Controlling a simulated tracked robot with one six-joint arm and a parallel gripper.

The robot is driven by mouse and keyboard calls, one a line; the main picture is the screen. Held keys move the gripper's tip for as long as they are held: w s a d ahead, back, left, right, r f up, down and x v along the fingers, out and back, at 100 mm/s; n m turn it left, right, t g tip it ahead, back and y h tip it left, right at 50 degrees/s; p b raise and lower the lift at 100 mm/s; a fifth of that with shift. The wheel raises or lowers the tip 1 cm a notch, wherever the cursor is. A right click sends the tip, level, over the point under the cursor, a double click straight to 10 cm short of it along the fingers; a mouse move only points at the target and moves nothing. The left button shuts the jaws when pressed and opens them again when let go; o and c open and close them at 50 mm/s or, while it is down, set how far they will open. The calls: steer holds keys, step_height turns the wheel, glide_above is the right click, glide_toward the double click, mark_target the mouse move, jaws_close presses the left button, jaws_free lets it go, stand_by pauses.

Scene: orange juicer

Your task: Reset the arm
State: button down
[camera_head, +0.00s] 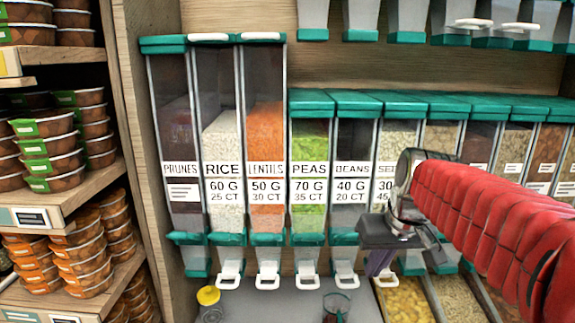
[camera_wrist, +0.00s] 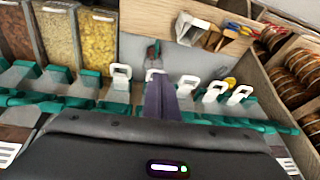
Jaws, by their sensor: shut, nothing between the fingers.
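My arm in its red sleeve (camera_head: 500,225) reaches in from the right in the head view. My gripper (camera_head: 378,264) is in front of the dispenser row, at the lower edge of the beans and neighbouring dispensers. In the wrist view its purple fingers (camera_wrist: 163,98) are together with nothing between them. They appear close to the white dispenser handles; whether they touch one I cannot tell. The beans dispenser (camera_head: 352,150) and peas dispenser (camera_head: 309,145) stand to the left of my gripper. My arm and gripper hide parts of the dispensers to the right.
A glass with dark contents (camera_head: 336,308) and a jar with a yellow lid (camera_head: 208,296) stand on the grey surface below. Open bins of yellow pieces (camera_head: 405,302) and grain are at lower right. Shelves of packaged bowls (camera_head: 50,160) stand at left.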

steer(key=s+a+f, duration=0.1)
steer(key=s+f, duration=0.2)
steer(key=s, duration=0.6)
steer(key=s+a+f+t+h, duration=0.1)
steer(key=s+f, duration=0.3)
steer(key=s, duration=0.5)
steer(key=shift+s+f+m+t, duration=0.2)
steer(key=shift+s+m+t, duration=0.1)
steer(key=shift+m, duration=0.1)
